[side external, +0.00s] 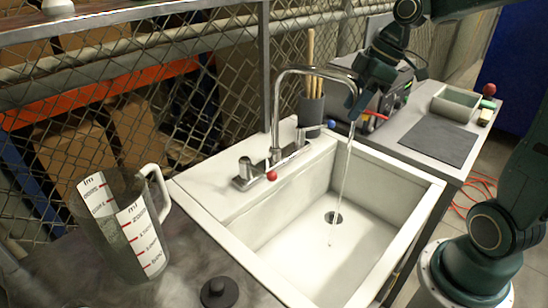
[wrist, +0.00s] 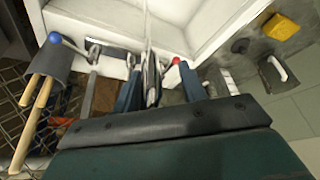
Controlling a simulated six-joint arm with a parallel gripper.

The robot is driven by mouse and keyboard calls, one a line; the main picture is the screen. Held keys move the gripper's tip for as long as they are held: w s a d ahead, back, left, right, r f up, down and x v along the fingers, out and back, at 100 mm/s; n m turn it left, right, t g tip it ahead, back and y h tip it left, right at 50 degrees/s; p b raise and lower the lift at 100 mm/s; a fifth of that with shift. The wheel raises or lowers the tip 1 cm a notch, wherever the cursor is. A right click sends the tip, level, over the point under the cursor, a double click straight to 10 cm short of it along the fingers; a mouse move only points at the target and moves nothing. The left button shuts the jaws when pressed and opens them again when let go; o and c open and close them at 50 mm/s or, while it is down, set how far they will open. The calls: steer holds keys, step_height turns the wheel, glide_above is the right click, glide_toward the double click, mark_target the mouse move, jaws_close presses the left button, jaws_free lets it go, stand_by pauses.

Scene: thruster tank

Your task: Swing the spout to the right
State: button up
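The chrome spout (side external: 278,105) rises behind the sink and arches to the right, its tip over the basin. A thin water stream (side external: 341,185) falls from it to near the drain. In the wrist view the spout (wrist: 152,75) lies between my gripper's two fingers (wrist: 160,92), with a gap on each side. My gripper (side external: 352,98) is open at the spout's outlet end in the side view; whether a finger touches it cannot be told. The faucet base (side external: 250,175) has a red-ball handle (side external: 271,175) and a blue-ball handle (side external: 331,124).
The white sink (side external: 240,205) lies below. A cup (side external: 310,112) of wooden sticks stands behind the spout, near the fence. A measuring jug (side external: 120,225) and a dark lid (side external: 219,292) sit at front left. A dark mat (side external: 438,140) lies on the right counter.

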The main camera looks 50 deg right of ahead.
steer(key=shift+w+a+m+t+h, duration=0.5)
steer(key=shift+w+a+m+h, duration=1.4)
steer(key=shift+a+m, duration=4.25)
steer(key=s+a+r+n, duration=0.2)
steer(key=r, duration=0.5)
steer(key=s+a+r+n, duration=0.2)
steer(key=s+r, duration=0.1)
steer(key=r, duration=0.3)
steer(key=s+d+f+t, duration=0.1)
steer(key=s+d+f, duration=0.3)
steer(key=s+f, duration=0.25)
steer(key=s+d+f, duration=0.5)
steer(key=s, duration=0.3)
steer(key=w+r+m+h, duration=0.2)
steer(key=w+r+m, duration=0.2)
steer(key=w+r, duration=0.65)
steer(key=w+a+m+g, duration=0.2)
steer(key=w+a+m, duration=0.3)
steer(key=a, duration=0.5)
steer(key=shift+w+a+h, duration=0.15)
steer(key=shift+w+h, duration=0.15)
steer(key=shift+w, duration=0.25)
